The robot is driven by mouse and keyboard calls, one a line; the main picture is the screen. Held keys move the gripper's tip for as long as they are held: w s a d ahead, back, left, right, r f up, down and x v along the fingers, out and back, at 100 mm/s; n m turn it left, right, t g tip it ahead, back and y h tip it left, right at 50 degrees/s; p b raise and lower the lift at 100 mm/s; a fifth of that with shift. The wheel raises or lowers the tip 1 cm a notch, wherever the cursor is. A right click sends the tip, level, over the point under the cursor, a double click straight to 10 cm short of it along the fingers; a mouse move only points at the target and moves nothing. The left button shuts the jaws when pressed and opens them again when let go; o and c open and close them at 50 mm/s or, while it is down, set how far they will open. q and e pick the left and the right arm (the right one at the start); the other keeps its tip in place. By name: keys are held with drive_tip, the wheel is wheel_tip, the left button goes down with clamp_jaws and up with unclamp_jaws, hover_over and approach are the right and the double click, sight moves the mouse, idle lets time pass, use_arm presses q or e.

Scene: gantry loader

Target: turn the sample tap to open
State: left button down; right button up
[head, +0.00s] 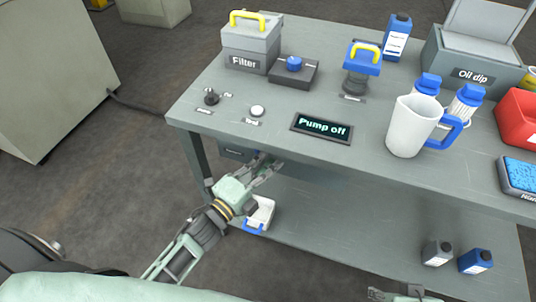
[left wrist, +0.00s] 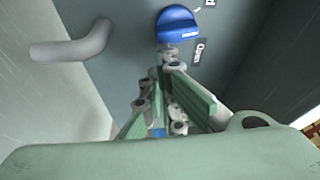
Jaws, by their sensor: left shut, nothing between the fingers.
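The tap's blue knob (left wrist: 178,26) shows in the left wrist view, on a dark grey panel (left wrist: 130,75) with small labels beside it. A grey spout-like bent tube (left wrist: 72,44) sticks out to its left. In the head view the panel (head: 235,153) is under the front of the bench top, and the knob is mostly hidden by my gripper. My left gripper (head: 272,168) is shut and empty, its tips just below the knob in the left wrist view (left wrist: 166,68). I cannot tell whether they touch it. Part of my right gripper (head: 398,296) shows at the bottom edge.
The bench top (head: 230,133) overhangs my left gripper. It holds a "Pump off" display (head: 322,128), a white jug (head: 411,126) and a filter box (head: 250,48). A white container with blue trim (head: 262,213) and two bottles (head: 476,262) stand on the lower shelf (head: 370,240).

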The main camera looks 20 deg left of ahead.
use_arm(q)
drive_tip(key=m+p, duration=0.1)
drive_tip(key=m, duration=0.1)
drive_tip(key=a+f+m+g+p, duration=0.1)
drive_tip(key=m+p, duration=0.1)
drive_tip(key=shift+a+f+m+y, duration=0.1)
drive_tip(key=shift+f+m+y, duration=0.05)
drive_tip(key=shift+m+y, duration=0.2)
drive_tip(key=shift+a+f+g, duration=0.1)
drive_tip(key=shift+f+g, duration=0.05)
drive_tip(key=shift+g, duration=0.15)
drive_tip(key=shift+a+f, duration=0.3)
drive_tip(key=shift+a, duration=0.05)
use_arm(e)
drive_tip(key=s+x, duration=0.2)
drive_tip(key=x, duration=1)
drive_tip(key=shift+s+a+f+g, duration=0.2)
drive_tip(key=shift+a+f+g, duration=0.2)
drive_tip(key=shift+f, duration=0.2)
use_arm(q)
drive_tip(key=shift+w+a+f, duration=0.1)
drive_tip(key=shift+a, duration=0.05)
